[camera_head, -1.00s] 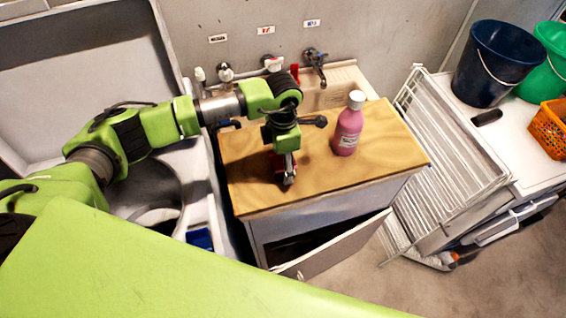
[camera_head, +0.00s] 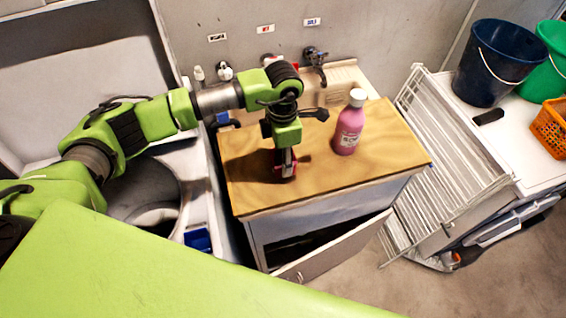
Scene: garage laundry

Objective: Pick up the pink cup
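My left gripper (camera_head: 286,172) points down over the wooden top (camera_head: 395,160) of the cabinet. A small dark red-pink thing (camera_head: 276,159) shows around its fingers, mostly hidden by the gripper; I cannot tell for sure whether it is the pink cup. I also cannot tell whether the fingers are open or closed on it. No other cup shows. A pink bottle (camera_head: 348,131) with a white cap stands upright on the wooden top, right of the gripper and apart from it. My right gripper is not in view.
A sink with taps (camera_head: 315,62) lies behind the wooden top. A white wire rack (camera_head: 445,170) leans on the right. A dark blue bucket (camera_head: 495,65), a green bucket (camera_head: 550,75) and an orange basket (camera_head: 550,125) stand beyond it. The cabinet door (camera_head: 330,250) hangs open below.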

